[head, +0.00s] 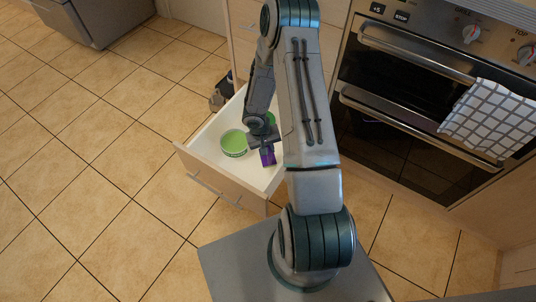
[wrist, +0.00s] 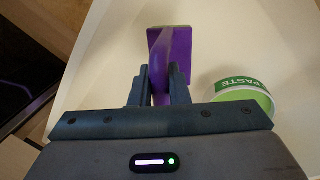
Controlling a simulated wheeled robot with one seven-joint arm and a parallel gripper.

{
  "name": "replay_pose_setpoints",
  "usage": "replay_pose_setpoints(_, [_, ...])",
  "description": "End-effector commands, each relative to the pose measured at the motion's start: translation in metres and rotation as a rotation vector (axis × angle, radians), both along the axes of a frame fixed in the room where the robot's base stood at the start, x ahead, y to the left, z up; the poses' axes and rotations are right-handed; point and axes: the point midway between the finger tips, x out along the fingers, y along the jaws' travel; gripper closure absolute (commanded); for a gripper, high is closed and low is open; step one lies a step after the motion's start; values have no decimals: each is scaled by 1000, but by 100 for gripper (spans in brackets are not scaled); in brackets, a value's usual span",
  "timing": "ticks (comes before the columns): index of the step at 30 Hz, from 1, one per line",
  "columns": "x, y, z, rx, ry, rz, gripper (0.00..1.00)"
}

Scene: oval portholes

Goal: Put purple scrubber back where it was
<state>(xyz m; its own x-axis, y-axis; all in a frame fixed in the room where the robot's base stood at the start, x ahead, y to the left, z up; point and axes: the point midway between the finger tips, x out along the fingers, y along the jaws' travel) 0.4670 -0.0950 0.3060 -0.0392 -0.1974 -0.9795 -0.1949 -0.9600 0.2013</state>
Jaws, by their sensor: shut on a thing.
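The purple scrubber (wrist: 170,50) has a flat purple block and a purple handle. My gripper (wrist: 158,88) is shut on its handle in the wrist view, with one finger on each side. In the head view my gripper (head: 264,138) reaches into the open drawer (head: 205,157), and the scrubber (head: 268,157) shows just below the fingers. The scrubber is over or on the white drawer floor; I cannot tell whether it touches. Part of the handle is hidden between the fingers.
A green tub (head: 233,143) stands in the drawer left of my gripper; it also shows at right in the wrist view (wrist: 243,100). Another green thing (head: 271,118) is partly hidden behind my arm. An oven (head: 420,100) with a checked towel (head: 490,118) stands right.

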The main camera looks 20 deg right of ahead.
Motion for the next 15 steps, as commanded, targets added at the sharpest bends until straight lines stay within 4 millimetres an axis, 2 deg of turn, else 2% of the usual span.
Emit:
replay_pose_setpoints(3, [-1,0,-21,0,2,0,100])
replay_pose_setpoints(6, [0,0,-32,0,1,0,100])
replay_pose_setpoints(15, [0,0,-32,0,0,0,100])
